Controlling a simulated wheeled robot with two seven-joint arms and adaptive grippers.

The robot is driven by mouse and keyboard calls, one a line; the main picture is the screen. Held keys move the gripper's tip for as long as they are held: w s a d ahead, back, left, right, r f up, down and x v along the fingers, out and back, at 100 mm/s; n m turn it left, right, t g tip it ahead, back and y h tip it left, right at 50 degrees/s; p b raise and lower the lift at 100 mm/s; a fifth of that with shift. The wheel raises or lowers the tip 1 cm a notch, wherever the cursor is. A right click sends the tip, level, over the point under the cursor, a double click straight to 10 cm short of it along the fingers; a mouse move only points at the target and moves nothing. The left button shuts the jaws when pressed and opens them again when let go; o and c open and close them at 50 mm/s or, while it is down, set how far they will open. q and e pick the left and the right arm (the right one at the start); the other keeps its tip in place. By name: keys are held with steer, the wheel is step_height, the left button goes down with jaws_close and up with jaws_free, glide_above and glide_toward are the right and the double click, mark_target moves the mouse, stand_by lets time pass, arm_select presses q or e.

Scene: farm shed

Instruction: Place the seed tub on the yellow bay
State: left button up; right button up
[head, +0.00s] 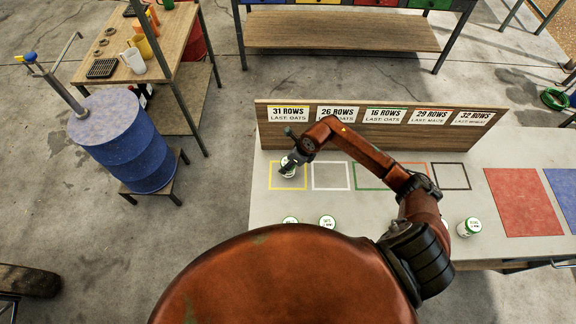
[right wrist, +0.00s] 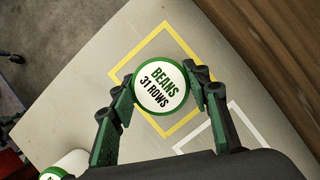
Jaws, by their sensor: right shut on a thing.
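The seed tub (right wrist: 160,88) has a white lid with a green rim, reading "BEANS 31 ROWS". It also shows in the head view (head: 288,168). My right gripper (right wrist: 161,90) is shut on the tub, one finger on each side. In the right wrist view the tub is over the yellow bay (right wrist: 119,76), a yellow outline on the table. In the head view the yellow bay (head: 269,181) lies at the left end of the row of outlines, below the sign "31 ROWS, LAST: OATS". I cannot tell whether the tub touches the table. My left gripper is not in view.
A white bay (head: 331,189) lies right of the yellow one. A wooden sign board (head: 376,130) stands behind the bays. Several other tubs, such as one at right (head: 469,227), stand along the table's front. A red mat (head: 522,200) lies farther right.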

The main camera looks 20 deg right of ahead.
step_height(320, 180, down, 2)
steer(key=shift+p, duration=0.3)
steer(key=shift+f, duration=0.15)
steer(key=shift+f, duration=0.1)
steer(key=o, duration=1.3)
steer(key=shift+s, duration=0.1)
steer(key=shift+c, duration=0.2)
steer(key=shift+r, duration=0.3)
steer(key=b+v, duration=0.1)
steer(key=v, duration=1)
steer(key=shift+r+b, duration=0.3)
steer(key=shift+r, duration=0.05)
